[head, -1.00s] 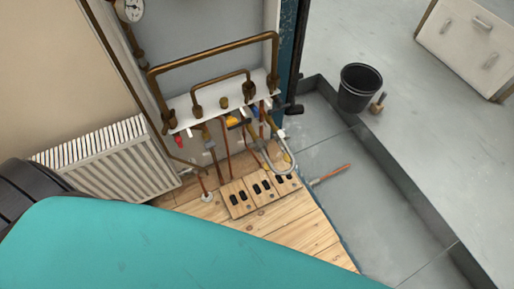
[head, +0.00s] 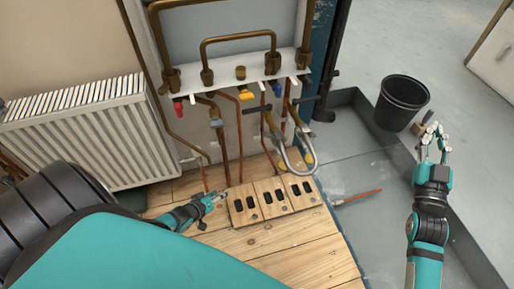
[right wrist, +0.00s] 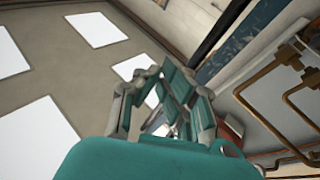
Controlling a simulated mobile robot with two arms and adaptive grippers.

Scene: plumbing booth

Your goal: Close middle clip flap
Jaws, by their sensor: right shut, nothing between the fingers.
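Several pipes run down the wall under a white manifold shelf (head: 235,84). Small clip-like fittings sit on the pipes, one grey fitting (head: 215,122) among them. They are too small to tell which is the middle clip or how its flap stands. My right gripper (head: 433,132) is raised at the right, shut and empty, well away from the pipes. Its fingers also show in the right wrist view (right wrist: 170,85), with pipes at that view's right edge. My left gripper (head: 218,199) is low, beside the wooden blocks below the pipes; its finger gap is too small to judge.
A radiator (head: 75,130) stands at the left. Wooden blocks with black slots (head: 272,198) lie on the plank floor (head: 280,237). A black bucket (head: 402,102) stands at the right, and an orange-handled tool (head: 358,197) lies on the grey floor.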

